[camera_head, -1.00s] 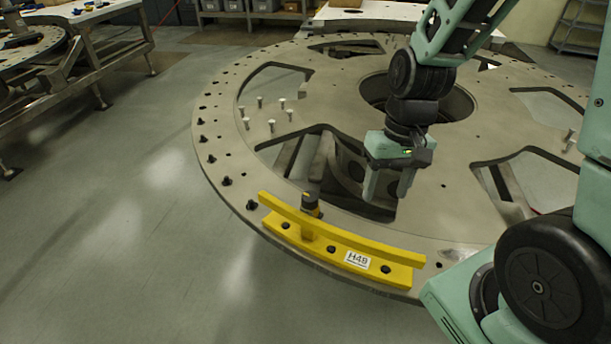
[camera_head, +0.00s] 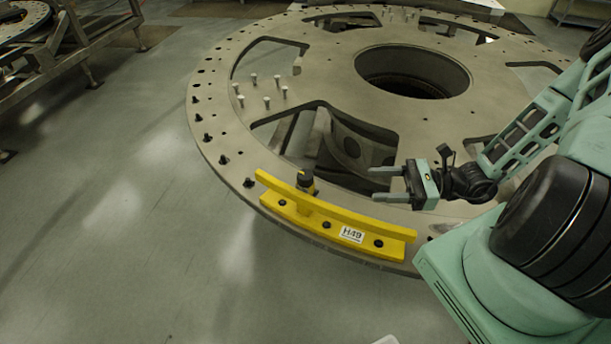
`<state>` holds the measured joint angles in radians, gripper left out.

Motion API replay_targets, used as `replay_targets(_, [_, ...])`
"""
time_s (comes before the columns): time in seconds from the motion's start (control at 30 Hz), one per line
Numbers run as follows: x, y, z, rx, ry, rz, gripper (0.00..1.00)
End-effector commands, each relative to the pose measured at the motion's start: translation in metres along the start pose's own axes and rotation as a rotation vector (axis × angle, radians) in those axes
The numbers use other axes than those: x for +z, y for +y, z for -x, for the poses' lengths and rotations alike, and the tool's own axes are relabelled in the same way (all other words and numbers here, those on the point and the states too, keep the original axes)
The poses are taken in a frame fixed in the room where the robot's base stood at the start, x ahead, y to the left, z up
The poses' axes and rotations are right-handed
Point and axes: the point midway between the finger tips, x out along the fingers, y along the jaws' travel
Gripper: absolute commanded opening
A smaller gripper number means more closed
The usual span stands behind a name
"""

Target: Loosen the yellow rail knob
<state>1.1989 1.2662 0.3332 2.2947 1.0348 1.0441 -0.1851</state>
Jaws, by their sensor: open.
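The yellow rail (camera_head: 338,222) lies along the near edge of the large round metal plate (camera_head: 215,130), with a white label reading H49. The rail knob (camera_head: 305,181), dark on top with some yellow below, stands just behind the rail near its left end; the rail hides its lower part. My gripper (camera_head: 371,184) is open and empty. Its two fingers point left toward the knob, to the right of it and apart from it, above the plate's near part.
The plate has large cut-outs (camera_head: 350,150) and a round central hole (camera_head: 412,72). Several upright pins (camera_head: 266,102) stand left of centre. Dark bolts (camera_head: 207,137) line the left rim. A metal table (camera_head: 85,45) stands at the far left. The floor at left is clear.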

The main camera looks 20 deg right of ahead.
Motion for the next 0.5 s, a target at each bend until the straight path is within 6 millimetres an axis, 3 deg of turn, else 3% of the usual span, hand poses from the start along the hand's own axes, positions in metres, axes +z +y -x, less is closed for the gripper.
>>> replay_targets(0.27, [0.002, -0.008, -0.01, -0.066, -0.048, -0.028, 0.55])
replay_targets(0.5, [0.006, -0.01, -0.056, -0.061, -0.047, -0.028, 0.55])
